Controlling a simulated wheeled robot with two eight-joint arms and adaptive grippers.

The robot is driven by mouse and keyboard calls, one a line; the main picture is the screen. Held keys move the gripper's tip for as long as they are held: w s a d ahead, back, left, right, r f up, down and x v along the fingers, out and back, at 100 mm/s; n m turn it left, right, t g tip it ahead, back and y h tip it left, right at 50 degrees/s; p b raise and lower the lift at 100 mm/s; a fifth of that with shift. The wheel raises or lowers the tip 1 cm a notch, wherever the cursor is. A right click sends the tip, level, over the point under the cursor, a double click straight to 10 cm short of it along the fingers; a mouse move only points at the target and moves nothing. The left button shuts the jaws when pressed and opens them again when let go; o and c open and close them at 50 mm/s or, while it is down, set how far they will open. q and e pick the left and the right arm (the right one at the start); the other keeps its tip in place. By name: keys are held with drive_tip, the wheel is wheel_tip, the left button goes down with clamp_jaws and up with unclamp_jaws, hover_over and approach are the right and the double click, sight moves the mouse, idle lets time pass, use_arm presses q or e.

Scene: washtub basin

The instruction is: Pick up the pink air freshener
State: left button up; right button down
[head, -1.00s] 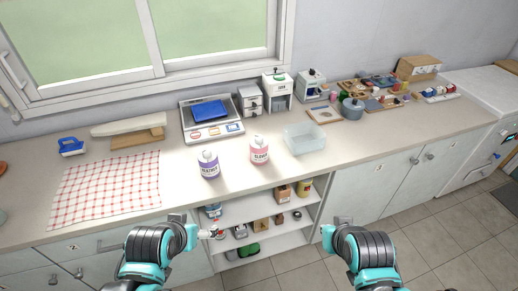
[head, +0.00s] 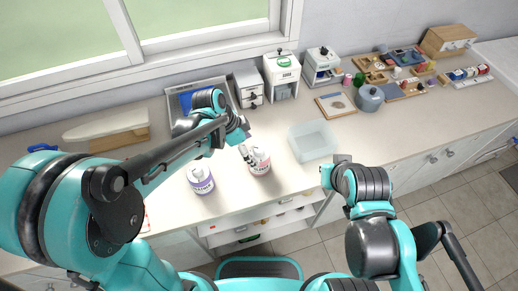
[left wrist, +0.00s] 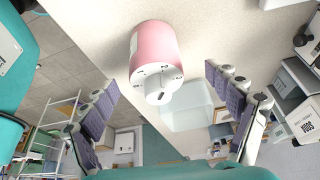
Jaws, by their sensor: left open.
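The pink air freshener (head: 261,167) stands on the counter in the head view, beside a purple-labelled bottle (head: 201,182) at its left. The fingers do not visibly touch the pink one. My right arm shows, but its fingers do not.
A clear plastic tub (head: 312,142) stands right of the pink air freshener. A white-and-green machine (head: 282,75) and a grey pot (head: 369,98) stand further back. The counter's front edge is close.

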sight(258, 159)
use_arm(q)
drive_tip(key=shift+b+x, duration=0.3)
drive_tip(key=shift+x, duration=0.75)
drive_tip(key=x, duration=0.1)
drive_tip(key=b+x, duration=0.1)
drive_tip(key=x, duration=0.2)
drive_tip(key=shift+s+d+f+b, duration=0.1)
drive_tip(key=shift+s+f+b, duration=0.2)
drive_tip(key=shift+b, duration=0.1)
drive_tip(key=shift+d+f, duration=0.15)
drive_tip(key=shift+f, duration=0.1)
drive_tip(key=c, duration=0.3)
drive_tip(key=shift+r, duration=0.1)
drive_tip(key=c, duration=1.1)
